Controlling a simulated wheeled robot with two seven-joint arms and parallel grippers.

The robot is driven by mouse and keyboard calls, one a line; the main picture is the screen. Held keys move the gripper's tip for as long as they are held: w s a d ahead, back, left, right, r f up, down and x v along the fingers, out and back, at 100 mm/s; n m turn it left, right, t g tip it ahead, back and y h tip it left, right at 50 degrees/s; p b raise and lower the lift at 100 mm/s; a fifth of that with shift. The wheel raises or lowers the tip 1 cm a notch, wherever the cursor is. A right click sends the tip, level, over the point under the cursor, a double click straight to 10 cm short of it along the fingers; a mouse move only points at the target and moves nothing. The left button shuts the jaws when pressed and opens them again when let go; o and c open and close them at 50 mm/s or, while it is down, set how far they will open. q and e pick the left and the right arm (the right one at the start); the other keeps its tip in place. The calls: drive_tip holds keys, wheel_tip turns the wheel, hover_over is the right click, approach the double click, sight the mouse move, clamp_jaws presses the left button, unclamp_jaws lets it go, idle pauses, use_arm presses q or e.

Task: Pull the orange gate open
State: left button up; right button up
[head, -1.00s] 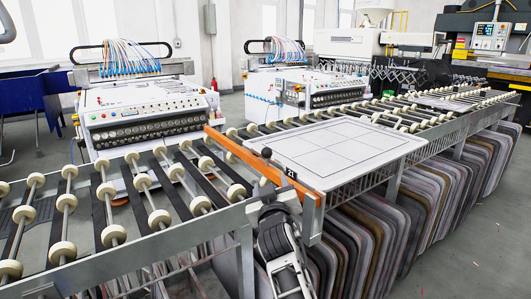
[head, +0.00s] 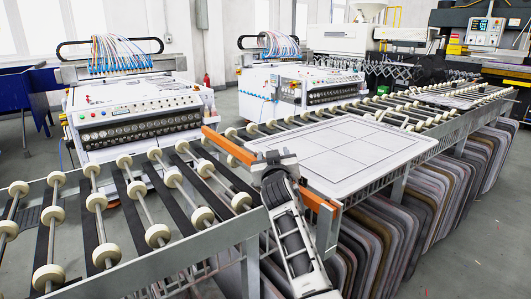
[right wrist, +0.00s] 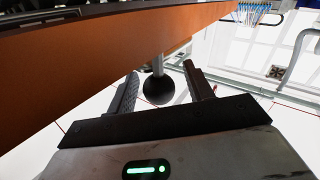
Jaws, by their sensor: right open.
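The orange gate (head: 228,148) is a long bar lying slantwise across the roller conveyor, at the near edge of a white panel. My right gripper (head: 270,158) is over its middle in the head view and hides part of it. In the right wrist view the gate (right wrist: 100,65) runs across the upper left, and a black ball knob (right wrist: 158,91) on a short grey stem sticks out from it. My right gripper (right wrist: 164,86) is open, with a finger on either side of the knob. Contact with the knob cannot be told. My left gripper is not in view.
The white panel (head: 345,150) with dark lines lies on the conveyor behind the gate. Conveyor rollers (head: 158,235) fill the left front. Several grey mats (head: 390,225) hang beneath the frame. Two white machines (head: 135,115) stand behind. Open floor (head: 475,230) shows at the right.

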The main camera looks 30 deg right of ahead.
drive_tip(key=shift+w+d, duration=0.3)
drive_tip(key=shift+w, duration=0.1)
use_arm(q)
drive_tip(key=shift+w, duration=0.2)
